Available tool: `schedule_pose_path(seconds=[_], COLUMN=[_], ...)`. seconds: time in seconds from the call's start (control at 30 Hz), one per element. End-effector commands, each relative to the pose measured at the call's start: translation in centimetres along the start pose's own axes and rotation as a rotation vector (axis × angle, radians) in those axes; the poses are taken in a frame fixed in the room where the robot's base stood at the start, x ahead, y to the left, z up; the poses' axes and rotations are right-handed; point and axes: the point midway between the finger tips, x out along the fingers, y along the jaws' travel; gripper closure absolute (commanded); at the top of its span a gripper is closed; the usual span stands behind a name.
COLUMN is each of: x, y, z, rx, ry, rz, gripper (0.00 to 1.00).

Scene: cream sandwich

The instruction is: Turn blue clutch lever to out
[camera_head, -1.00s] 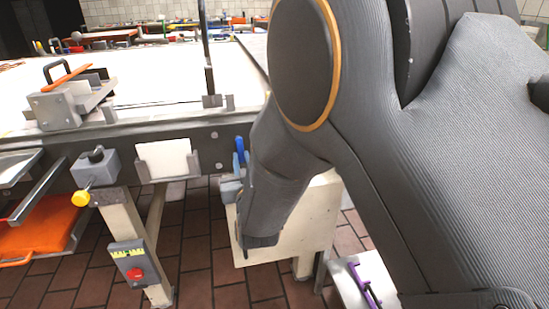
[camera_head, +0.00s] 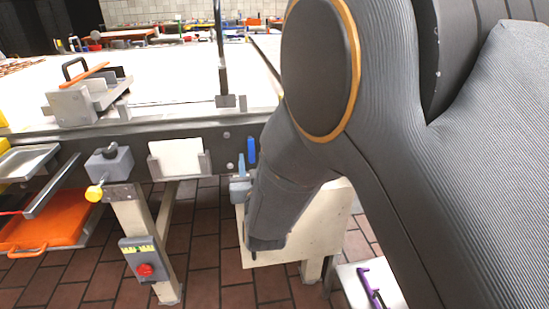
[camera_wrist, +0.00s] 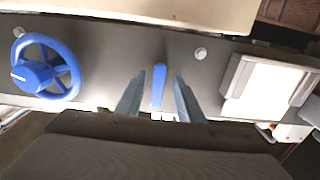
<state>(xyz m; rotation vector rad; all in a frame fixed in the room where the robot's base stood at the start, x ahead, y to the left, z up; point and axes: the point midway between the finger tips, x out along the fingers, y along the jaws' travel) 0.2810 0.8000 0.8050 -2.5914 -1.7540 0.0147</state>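The blue clutch lever (camera_head: 251,150) is a short upright bar on the dark front panel of the machine, right of a cream card in a metal holder. In the wrist view the lever (camera_wrist: 158,86) stands between the two blue-grey fingers of my gripper (camera_wrist: 159,78). The fingers are spread, with a visible gap on each side of the lever. In the head view one finger of my gripper (camera_head: 241,165) shows just left of the lever; my forearm hides the rest. I cannot tell how deep the fingers reach around the lever.
A blue handwheel (camera_wrist: 45,66) sits on the same panel, at left in the wrist view. The cream card holder (camera_head: 178,159) and a grey box with a yellow-tipped lever (camera_head: 110,166) are left of the clutch lever. A cream box (camera_head: 310,225) stands below the panel.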

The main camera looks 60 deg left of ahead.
Motion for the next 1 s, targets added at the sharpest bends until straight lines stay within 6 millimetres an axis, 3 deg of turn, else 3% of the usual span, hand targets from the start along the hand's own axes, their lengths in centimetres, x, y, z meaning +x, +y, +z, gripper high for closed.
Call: schedule_pose_path(seconds=[0.17,0.63,1.0], x=[-0.6,-7.2,-7.8], y=[0.0,-0.1,0.0], z=[0.0,0.0,0.0], rx=[0.000,0.000,0.000], ry=[0.000,-0.001,0.000], rz=[0.000,-0.001,0.000], gripper=[0.66,0.66,0.66])
